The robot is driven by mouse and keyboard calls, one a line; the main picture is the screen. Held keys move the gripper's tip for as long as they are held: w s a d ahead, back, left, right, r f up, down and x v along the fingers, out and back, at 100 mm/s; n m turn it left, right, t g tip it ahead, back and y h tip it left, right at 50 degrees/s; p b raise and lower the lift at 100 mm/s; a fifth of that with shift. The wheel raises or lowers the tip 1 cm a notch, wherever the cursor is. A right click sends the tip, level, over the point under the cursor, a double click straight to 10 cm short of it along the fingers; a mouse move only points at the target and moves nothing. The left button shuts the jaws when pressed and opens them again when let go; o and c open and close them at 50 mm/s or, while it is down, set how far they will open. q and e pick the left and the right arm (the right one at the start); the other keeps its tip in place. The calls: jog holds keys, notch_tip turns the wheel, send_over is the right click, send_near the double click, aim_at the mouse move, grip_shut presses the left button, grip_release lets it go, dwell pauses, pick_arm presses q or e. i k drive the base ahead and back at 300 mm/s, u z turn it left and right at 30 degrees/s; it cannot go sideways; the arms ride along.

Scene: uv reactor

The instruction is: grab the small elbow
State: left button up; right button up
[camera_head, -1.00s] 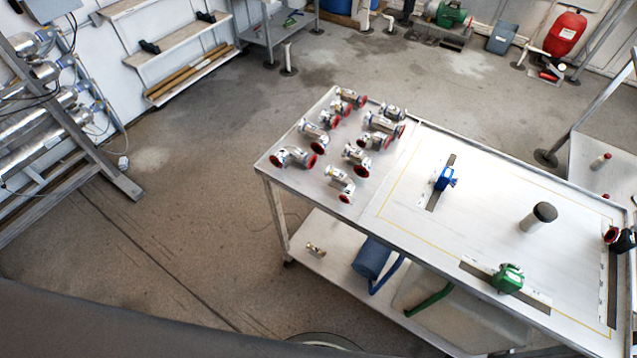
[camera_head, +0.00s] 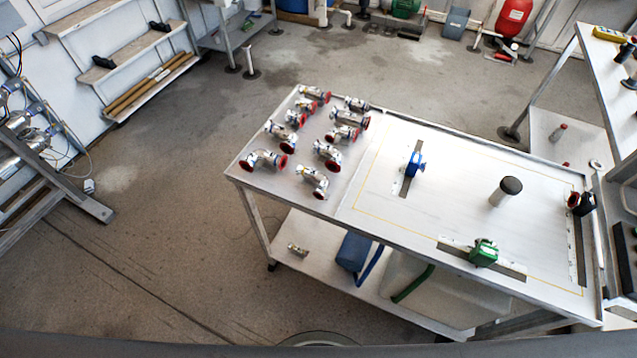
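Several silver pipe fittings with red-capped ends stand in a cluster on the left end of the metal table (camera_head: 330,215). Elbow-shaped pieces among them include one at the left edge (camera_head: 263,160), one at the front (camera_head: 313,181) and one in the middle (camera_head: 341,133). A smaller fitting (camera_head: 296,117) sits toward the back left of the cluster. I cannot tell for certain which piece is the small elbow. Neither of my grippers is in view.
The table also bears a blue clamp (camera_head: 415,163), a green clamp (camera_head: 484,253), a dark-capped cylinder (camera_head: 506,190) and a black-and-red fitting (camera_head: 580,203). A blue container (camera_head: 353,250) is on the lower shelf. Floor left of the table is clear.

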aim_at(313, 183)
jog(key=u, duration=1.75)
jog(key=k, duration=1.45)
jog(key=z, duration=2)
jog(key=i, duration=0.5)
